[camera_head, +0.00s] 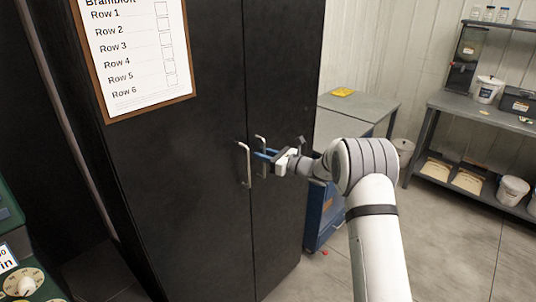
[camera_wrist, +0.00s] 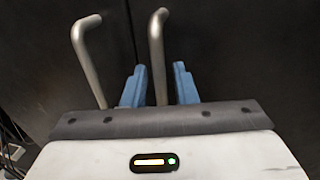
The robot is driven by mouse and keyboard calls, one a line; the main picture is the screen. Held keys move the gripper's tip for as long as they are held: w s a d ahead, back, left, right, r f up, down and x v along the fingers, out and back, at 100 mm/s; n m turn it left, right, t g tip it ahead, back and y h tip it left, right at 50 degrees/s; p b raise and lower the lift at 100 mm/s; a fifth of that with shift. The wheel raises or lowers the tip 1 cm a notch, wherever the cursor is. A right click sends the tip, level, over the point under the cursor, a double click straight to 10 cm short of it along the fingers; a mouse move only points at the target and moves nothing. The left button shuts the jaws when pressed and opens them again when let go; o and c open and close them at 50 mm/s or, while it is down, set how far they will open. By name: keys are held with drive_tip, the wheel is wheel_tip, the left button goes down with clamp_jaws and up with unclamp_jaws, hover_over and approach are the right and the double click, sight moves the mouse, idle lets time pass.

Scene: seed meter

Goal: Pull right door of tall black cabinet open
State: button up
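The tall black cabinet has a left door (camera_head: 185,190) and a right door (camera_head: 284,70), both shut with a narrow seam between them. The left door's metal handle (camera_head: 246,165) and the right door's metal handle (camera_head: 264,170) stand upright on either side of the seam. My gripper (camera_head: 265,154) is at the right handle. In the wrist view its blue fingers (camera_wrist: 160,86) stand apart, with the right handle (camera_wrist: 157,45) between them and visible gaps on both sides. The left handle (camera_wrist: 86,62) is outside the fingers. The lower part of the right handle is hidden by my gripper.
A clipboard with a row list (camera_head: 138,50) hangs on the left door. A grey bench (camera_head: 365,106) and a blue cabinet (camera_head: 322,215) stand just right of the black cabinet. A shelf unit (camera_head: 470,108) with buckets is farther right. Open floor (camera_head: 450,240) lies on the right.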

clamp_jaws()
idle(0.3)
